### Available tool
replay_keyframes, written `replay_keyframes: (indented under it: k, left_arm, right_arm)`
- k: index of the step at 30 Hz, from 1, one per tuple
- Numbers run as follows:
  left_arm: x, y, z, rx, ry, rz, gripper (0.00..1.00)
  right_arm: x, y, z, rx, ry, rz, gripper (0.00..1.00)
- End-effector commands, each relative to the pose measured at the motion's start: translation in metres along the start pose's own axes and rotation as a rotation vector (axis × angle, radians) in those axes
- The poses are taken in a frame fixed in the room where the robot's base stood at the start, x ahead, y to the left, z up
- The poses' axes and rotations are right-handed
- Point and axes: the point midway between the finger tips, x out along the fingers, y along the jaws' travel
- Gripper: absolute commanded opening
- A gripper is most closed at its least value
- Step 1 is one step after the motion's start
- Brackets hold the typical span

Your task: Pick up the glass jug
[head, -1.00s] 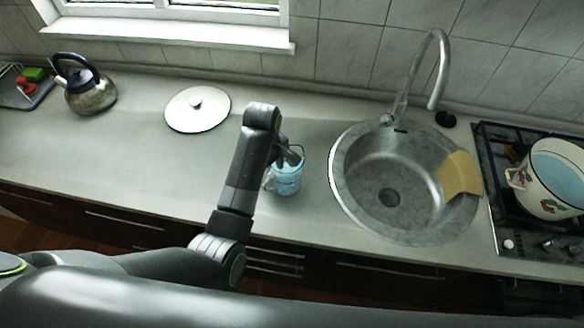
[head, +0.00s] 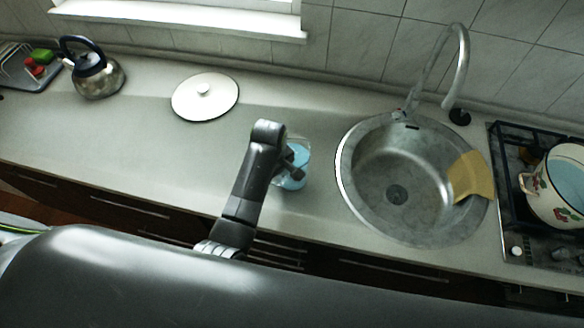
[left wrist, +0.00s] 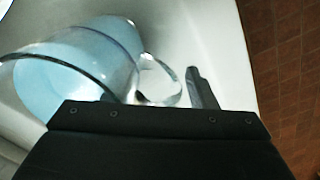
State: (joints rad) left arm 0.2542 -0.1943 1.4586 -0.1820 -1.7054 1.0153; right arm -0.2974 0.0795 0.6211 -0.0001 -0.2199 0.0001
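The glass jug (head: 303,154), clear with pale blue liquid, stands on the counter left of the sink. In the left wrist view the jug (left wrist: 85,58) fills the upper left, with its clear handle (left wrist: 165,78) toward the right. My left gripper (head: 295,172) is at the jug's near left side and covers part of it in the head view. In the left wrist view the left gripper (left wrist: 170,88) is open, with one finger to the right of the handle and a gap between them. The other finger is mostly hidden. My right gripper is not in view.
The steel sink (head: 396,192) with a tap (head: 459,70) and yellow cloth (head: 470,178) is right of the jug. A white lid (head: 205,100) and a kettle (head: 97,78) stand to the left. An enamel pot (head: 560,188) sits on the hob at far right.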

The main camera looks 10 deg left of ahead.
Motion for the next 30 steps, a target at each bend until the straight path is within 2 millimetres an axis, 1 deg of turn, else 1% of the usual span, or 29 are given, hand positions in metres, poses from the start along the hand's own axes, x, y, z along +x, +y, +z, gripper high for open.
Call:
replay_keyframes:
  k: [1,4,11,30]
  left_arm:
    - [-0.0001,-0.0003,0.0001,0.000,-0.001,-0.002,0.44]
    - [-0.0002,-0.0003,0.0000,0.000,-0.001,-0.002,0.31]
    - [0.0001,-0.0004,0.0001,0.000,-0.001,-0.003,0.01]
    - [-0.0031,0.0022,-0.0007,0.001,0.001,-0.001,0.00]
  right_arm:
    - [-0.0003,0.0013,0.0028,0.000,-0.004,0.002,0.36]
    - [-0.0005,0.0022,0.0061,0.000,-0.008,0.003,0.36]
    - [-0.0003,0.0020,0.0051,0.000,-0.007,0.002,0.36]
    - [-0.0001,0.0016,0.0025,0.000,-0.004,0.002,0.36]
